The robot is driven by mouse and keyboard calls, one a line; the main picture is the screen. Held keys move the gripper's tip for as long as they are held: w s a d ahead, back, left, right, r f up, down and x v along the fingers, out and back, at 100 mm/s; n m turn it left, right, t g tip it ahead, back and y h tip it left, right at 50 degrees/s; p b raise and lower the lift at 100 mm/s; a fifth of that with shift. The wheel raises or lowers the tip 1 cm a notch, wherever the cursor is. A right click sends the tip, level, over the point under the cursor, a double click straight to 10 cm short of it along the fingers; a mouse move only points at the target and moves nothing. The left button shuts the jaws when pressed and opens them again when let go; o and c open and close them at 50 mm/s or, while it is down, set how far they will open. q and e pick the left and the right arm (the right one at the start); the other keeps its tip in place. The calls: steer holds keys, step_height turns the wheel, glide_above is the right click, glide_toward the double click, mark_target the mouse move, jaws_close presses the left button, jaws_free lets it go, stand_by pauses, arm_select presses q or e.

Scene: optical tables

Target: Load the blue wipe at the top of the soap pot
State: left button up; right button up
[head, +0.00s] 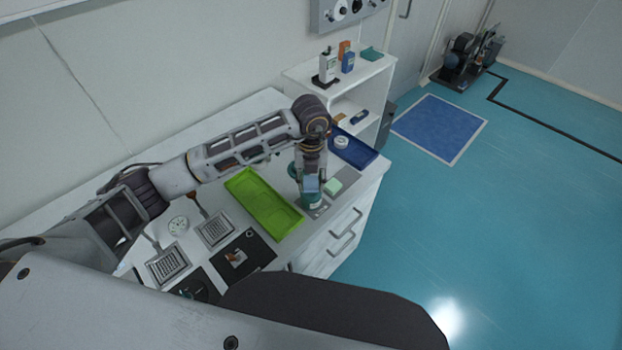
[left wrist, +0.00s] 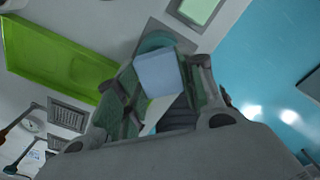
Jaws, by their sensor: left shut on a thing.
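The blue wipe (head: 311,184) is a small light-blue block between the fingers of my left gripper (head: 309,181). In the left wrist view the wipe (left wrist: 157,74) is held between the two fingers of the gripper (left wrist: 165,100), which is shut on it. The teal, round soap pot (head: 311,202) stands directly below the wipe near the table's right side. In the left wrist view the pot (left wrist: 154,42) shows partly behind the wipe. I cannot tell whether wipe and pot touch. The pot's top is mostly hidden. My right gripper is not in view.
Scrapers, a gauge (head: 178,226) and black mats crowd the left front. A white shelf (head: 350,92) stands at the back.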

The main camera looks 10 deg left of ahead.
mark_target(311, 182)
arm_select(q)
steer(key=shift+f+b, duration=0.4)
steer(key=shift+f, duration=0.15)
stand_by(0.9)
stand_by(0.5)
steer(key=shift+r+p, duration=1.85)
steer(key=shift+r, duration=1.7)
steer(key=shift+m, duration=0.3)
